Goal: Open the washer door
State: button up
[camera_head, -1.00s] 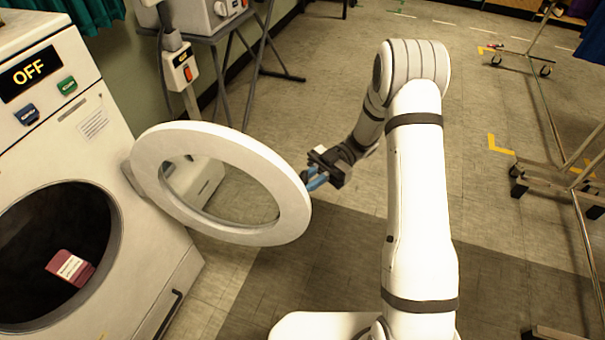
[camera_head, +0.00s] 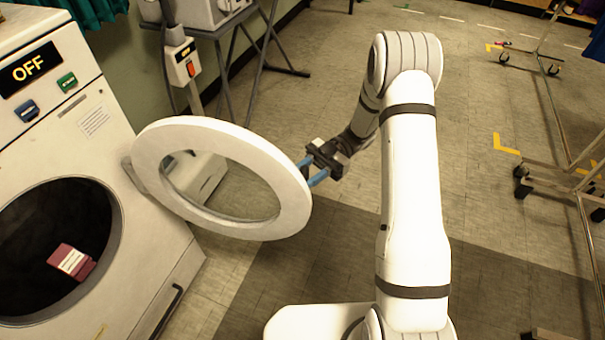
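The white washer (camera_head: 140,190) stands at the left, its panel reading OFF. Its round door (camera_head: 292,190), a white ring with a clear window, is swung wide open on its hinge at the right of the dark drum opening (camera_head: 50,240). My gripper (camera_head: 309,170) is at the door's outer right rim. Its two blue fingers are spread apart with nothing seen between them. Whether a fingertip touches the rim I cannot tell.
A dark red packet with a white label (camera_head: 72,262) lies inside the drum. A grey machine on a stand (camera_head: 205,14) is behind. Wheeled metal racks (camera_head: 560,170) stand at the right. The floor (camera_head: 480,230) between is clear.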

jog(key=p+v, duration=0.1)
jog(key=v, duration=0.7)
dwell(0.5)
